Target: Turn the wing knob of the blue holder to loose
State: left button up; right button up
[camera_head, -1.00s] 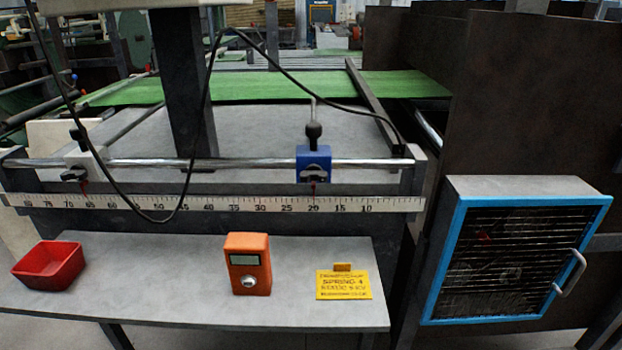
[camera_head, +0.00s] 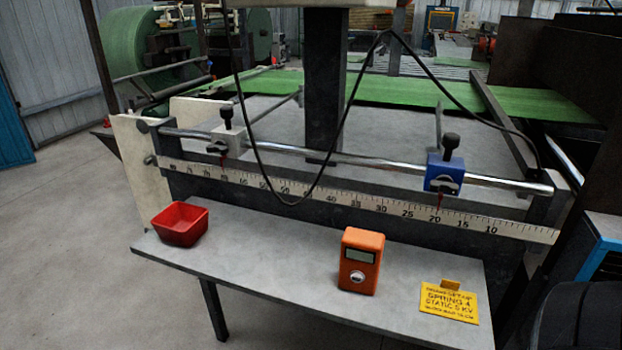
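The blue holder (camera_head: 435,172) sits on the chrome rail (camera_head: 380,168), right of the middle. A black knob (camera_head: 451,142) stands upright on its top. Its dark wing knob (camera_head: 445,186) is on the front face and looks roughly level, though too small to tell whether tight or loose. A red pointer below the blue holder is close to the 20 mark on the scale (camera_head: 400,207). A light grey holder (camera_head: 228,137), also with a black top knob, is on the rail further left. Neither gripper is in view.
The grey shelf (camera_head: 270,255) below the rail bears a red tray (camera_head: 180,223), an orange meter (camera_head: 361,261) and a yellow sign (camera_head: 449,302). A black cable (camera_head: 255,150) hangs across the rail between the holders. A blue-edged box (camera_head: 602,247) is at the right edge.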

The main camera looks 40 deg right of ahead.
aim_at(442, 183)
jog(key=u, duration=0.55)
jog(key=i, duration=0.6)
jog(key=z, duration=2.35)
